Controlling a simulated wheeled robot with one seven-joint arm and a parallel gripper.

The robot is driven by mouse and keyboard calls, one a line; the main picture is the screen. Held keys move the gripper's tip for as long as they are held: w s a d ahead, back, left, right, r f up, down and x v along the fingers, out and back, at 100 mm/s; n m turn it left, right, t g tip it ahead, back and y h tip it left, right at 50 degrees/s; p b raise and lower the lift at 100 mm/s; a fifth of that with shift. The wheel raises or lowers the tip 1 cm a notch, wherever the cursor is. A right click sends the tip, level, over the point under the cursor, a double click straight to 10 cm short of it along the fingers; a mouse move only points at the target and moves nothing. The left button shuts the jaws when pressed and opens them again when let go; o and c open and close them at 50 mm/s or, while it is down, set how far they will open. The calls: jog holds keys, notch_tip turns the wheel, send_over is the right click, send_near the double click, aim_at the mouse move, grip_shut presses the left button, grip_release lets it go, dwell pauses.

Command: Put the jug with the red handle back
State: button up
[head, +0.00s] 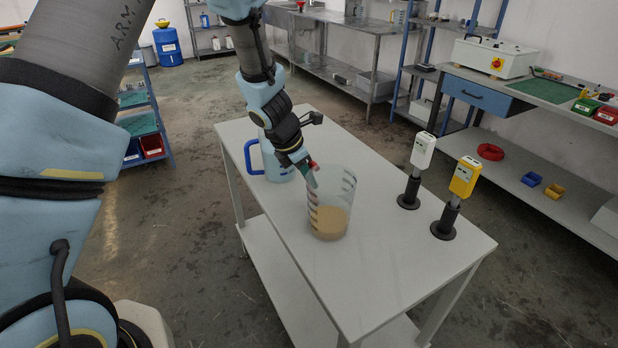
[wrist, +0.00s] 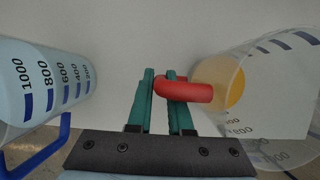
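The jug with the red handle (head: 331,197) is clear, with dark graduation marks and some tan liquid at its bottom. It appears upright at the table's middle; I cannot tell whether its base touches the top. In the wrist view the jug (wrist: 260,75) is at the right. Its red handle (wrist: 190,92) reaches in between the two green fingers. My gripper (wrist: 160,85) is shut on this handle, with a finger on each side. In the head view my gripper (head: 309,174) is at the jug's left side, and the arm partly hides the handle.
A jug with a blue handle (head: 252,157) stands close behind on the white table (head: 385,285); it also shows in the wrist view (wrist: 40,85). A white device (head: 422,150) and a yellow device (head: 464,178) stand in black holders at the right. The table's front is clear.

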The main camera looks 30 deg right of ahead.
jog(key=o, duration=0.4)
jog(key=shift+o, duration=0.2)
jog(key=shift+r, duration=0.25)
jog(key=p+v, duration=0.1)
jog(key=v, duration=1)
jog(key=shift+a+r, duration=0.25)
jog(key=shift+r, duration=0.1)
jog(key=a+r+m+t+y, duration=0.1)
jog(key=a+m+y, duration=0.3)
jog(key=a+m, duration=1.4)
jog(key=a+r, duration=0.1)
jog(key=a, duration=1.7)
jog(key=shift+s+a+r+t, duration=0.2)
jog(key=shift+s+r+t, duration=0.1)
jog(key=shift+r, duration=0.1)
jog(key=shift+o, duration=0.4)
